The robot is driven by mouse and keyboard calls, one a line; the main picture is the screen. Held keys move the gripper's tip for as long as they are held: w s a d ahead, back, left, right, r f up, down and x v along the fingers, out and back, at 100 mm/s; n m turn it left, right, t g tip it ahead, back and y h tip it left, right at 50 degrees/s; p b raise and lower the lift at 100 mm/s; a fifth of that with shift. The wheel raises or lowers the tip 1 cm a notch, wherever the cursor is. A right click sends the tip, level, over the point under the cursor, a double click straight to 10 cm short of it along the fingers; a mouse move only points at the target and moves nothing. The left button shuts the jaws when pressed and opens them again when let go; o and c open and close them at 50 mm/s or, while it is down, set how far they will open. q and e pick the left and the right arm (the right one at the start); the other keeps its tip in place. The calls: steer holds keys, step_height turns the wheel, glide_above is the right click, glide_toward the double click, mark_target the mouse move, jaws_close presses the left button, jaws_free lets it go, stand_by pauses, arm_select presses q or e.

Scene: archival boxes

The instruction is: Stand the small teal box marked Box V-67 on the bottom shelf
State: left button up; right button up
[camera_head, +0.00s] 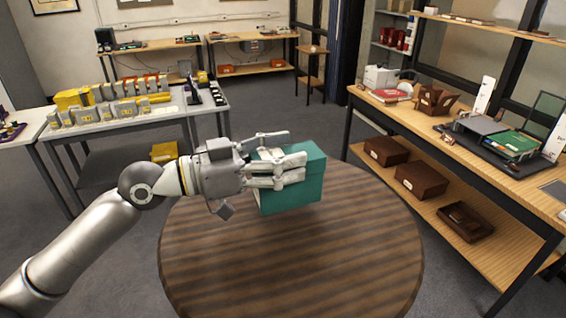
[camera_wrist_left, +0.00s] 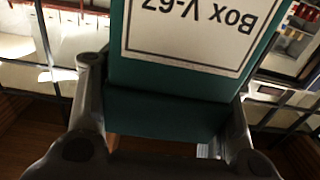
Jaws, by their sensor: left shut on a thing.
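The teal box (camera_head: 305,185) is in my left gripper (camera_head: 283,160), over the round wooden table in the head view. The fingers are shut on it from two sides. In the left wrist view the teal box (camera_wrist_left: 172,112) fills the middle between the two fingers (camera_wrist_left: 165,110), and its white label reads "Box V-67" upside down. I cannot tell whether its base touches the table. The bottom shelf (camera_head: 420,205) of the wooden bench at the right holds several brown boxes. My right gripper is not in view.
The round striped table (camera_head: 290,260) is otherwise bare. On the bottom shelf stand brown boxes (camera_head: 387,151) (camera_head: 421,181) and an open brown tray (camera_head: 464,222). The bench top (camera_head: 510,185) carries a laptop-like stand, books and papers. A grey table (camera_head: 130,125) with yellow boxes stands at the left.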

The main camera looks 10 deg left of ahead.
arm_select(q)
steer(key=shift+f+p, duration=0.3)
steer(key=shift+f, duration=0.6)
steer(key=shift+s, duration=0.1)
steer(key=shift+f+b, duration=0.3)
steer(key=shift+b, duration=0.05)
steer(key=o, duration=1.3)
steer(key=shift+o, duration=0.2)
steer(key=shift+r, duration=0.15)
